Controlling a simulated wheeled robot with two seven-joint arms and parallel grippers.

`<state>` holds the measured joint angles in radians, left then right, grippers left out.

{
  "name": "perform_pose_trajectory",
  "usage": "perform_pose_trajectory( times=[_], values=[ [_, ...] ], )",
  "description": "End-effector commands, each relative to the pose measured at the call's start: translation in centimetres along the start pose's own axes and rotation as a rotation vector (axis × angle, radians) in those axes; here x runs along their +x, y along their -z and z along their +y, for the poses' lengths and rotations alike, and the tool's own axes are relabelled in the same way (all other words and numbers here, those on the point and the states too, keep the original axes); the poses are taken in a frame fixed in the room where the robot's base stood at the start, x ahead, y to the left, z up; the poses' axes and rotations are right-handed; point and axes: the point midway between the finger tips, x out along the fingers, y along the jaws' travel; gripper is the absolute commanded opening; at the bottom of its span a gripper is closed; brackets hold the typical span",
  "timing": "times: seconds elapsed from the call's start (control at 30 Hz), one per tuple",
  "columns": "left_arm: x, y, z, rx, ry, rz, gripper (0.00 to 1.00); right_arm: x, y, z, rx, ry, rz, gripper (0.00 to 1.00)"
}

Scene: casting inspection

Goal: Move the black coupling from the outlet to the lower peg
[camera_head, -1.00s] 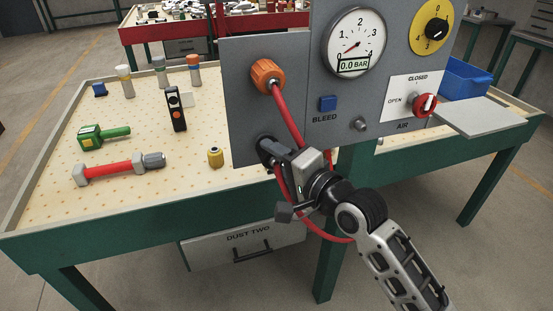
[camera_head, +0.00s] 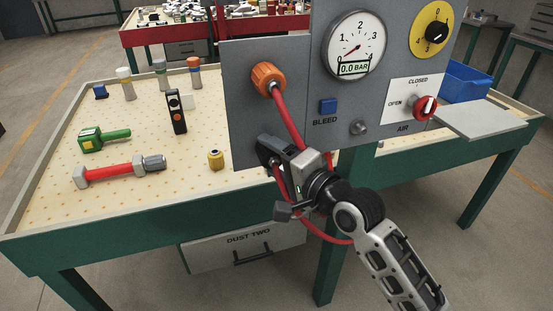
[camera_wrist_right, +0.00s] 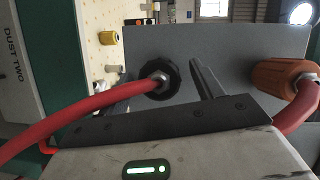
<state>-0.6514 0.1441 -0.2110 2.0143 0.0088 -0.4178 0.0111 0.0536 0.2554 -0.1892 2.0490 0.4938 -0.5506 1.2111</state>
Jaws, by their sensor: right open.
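The black coupling (camera_wrist_right: 172,71) shows in the right wrist view, on the grey panel, with a red hose running from its centre. In the head view it is largely hidden by my right gripper (camera_head: 271,158), which is at the lower left of the panel. That gripper is open, and one dark finger shows beside the coupling in the wrist view, with a gap between them. The other finger is not clear there. I cannot make out the lower peg for certain. My left gripper is not in view.
An orange coupling (camera_head: 267,77) with a red hose is above on the panel (camera_head: 243,115). A gauge (camera_head: 354,45) reads 0.0 BAR, and a red air valve (camera_head: 424,107) is to the right. A yellow cylinder (camera_head: 215,159) stands on the table left of the panel.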

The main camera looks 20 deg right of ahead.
Motion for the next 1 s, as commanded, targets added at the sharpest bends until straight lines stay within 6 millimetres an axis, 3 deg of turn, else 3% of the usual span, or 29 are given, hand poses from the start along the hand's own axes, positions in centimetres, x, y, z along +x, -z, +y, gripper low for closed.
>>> perform_pose_trajectory(
  times=[0.17, 0.27, 0.73, 1.0],
  values=[
    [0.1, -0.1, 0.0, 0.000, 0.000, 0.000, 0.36, -1.0, 0.0, 0.1, 0.000, -0.001, 0.000, 0.66],
    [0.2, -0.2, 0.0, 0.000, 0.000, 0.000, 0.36, -2.6, 0.0, 0.2, -0.001, -0.002, 0.000, 0.66],
    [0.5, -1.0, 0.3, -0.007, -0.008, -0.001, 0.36, -13.5, -0.1, 0.3, -0.002, -0.005, -0.002, 0.66],
    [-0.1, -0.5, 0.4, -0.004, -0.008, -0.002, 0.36, -15.7, 0.0, -0.1, -0.001, -0.002, -0.001, 0.66]
  ],
)
